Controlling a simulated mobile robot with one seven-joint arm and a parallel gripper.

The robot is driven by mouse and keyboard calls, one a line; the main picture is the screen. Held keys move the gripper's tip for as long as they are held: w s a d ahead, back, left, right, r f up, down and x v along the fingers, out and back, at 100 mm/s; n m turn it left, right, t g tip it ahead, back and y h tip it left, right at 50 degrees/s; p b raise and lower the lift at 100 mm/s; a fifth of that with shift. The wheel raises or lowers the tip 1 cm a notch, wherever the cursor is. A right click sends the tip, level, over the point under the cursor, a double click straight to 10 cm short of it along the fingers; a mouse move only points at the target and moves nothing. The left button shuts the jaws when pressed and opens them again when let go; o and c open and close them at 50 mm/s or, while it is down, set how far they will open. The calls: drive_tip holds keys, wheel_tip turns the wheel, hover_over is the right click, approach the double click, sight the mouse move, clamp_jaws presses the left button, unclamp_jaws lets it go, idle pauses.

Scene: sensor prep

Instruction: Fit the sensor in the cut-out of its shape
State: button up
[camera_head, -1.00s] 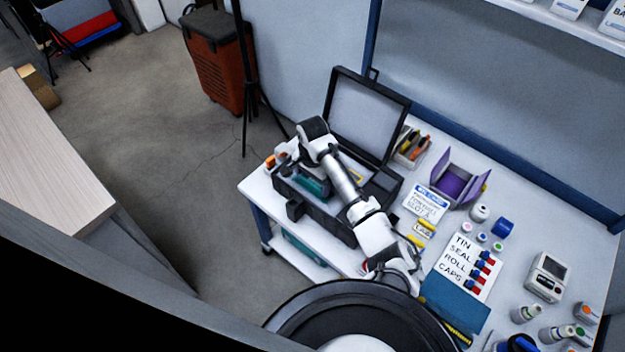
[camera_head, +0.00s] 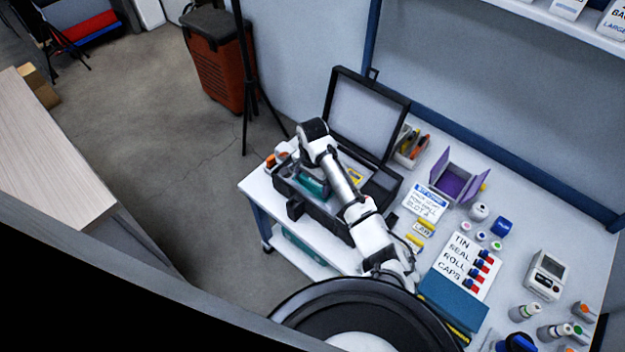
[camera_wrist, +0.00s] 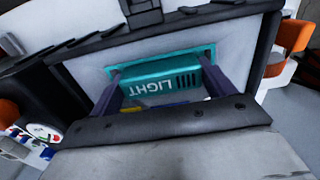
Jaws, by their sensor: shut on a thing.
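The sensor is a teal block marked LIGHT (camera_wrist: 160,85), upside down in the wrist view. The purple fingers of my gripper (camera_wrist: 163,88) are shut on its two ends. A teal-edged cut-out (camera_wrist: 206,51) in the pale insert of the black case shows just behind the sensor. The sensor overlaps this cut-out; I cannot tell whether it sits inside or just above it. In the head view the teal sensor (camera_head: 314,184) is over the open case (camera_head: 318,213), below my wrist, with the fingers largely hidden.
The case lid (camera_head: 368,110) stands open at the back. A yellow item (camera_head: 355,175) shows in the case. To the right are a purple open box (camera_head: 455,184), a labelled card (camera_head: 462,262) and several small jars.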

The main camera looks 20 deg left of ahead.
drive_tip(key=shift+f+p, duration=0.35)
idle(1.3)
drive_tip(key=o, duration=0.9)
drive_tip(key=shift+c, duration=0.2)
drive_tip(key=shift+r, duration=0.1)
wheel_tip(320, 180, up, 2)
drive_tip(key=p, duration=0.2)
drive_tip(key=shift+r+p, duration=0.2)
drive_tip(key=shift+p, duration=0.15)
drive_tip(key=shift+r, duration=2.2)
